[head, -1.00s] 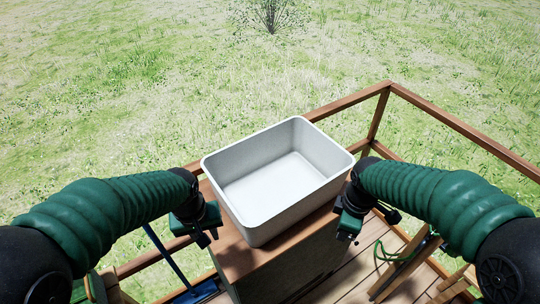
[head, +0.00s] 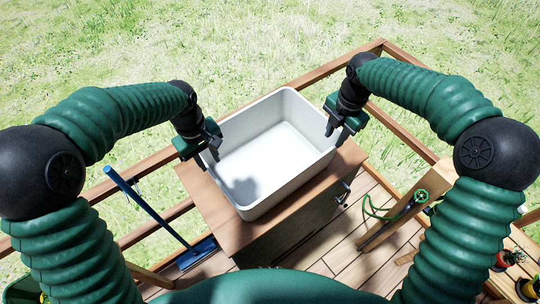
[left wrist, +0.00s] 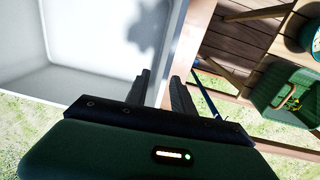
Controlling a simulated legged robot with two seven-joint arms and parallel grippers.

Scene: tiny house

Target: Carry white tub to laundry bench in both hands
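The white tub (head: 262,193) is an empty, open-topped rectangular basin. It sits on a brown wooden-topped cabinet (head: 226,228); its wall also shows in the left wrist view (left wrist: 80,40). My left gripper (head: 214,150) is at the tub's left rim, fingers pointing down. In the left wrist view its two fingers (left wrist: 160,90) are apart, with the tub's wall edge between them. My right gripper (head: 336,133) is at the tub's right rim, its fingers apart, one on the inner side and one on the outer. I cannot tell whether either touches the wall. I cannot identify a laundry bench.
A wooden railing (head: 408,133) borders the deck, with grass beyond. A blue-handled broom (head: 150,210) stands left of the cabinet. A green hose (head: 380,212) and wooden stand are at right, with potted plants (head: 508,260) further right.

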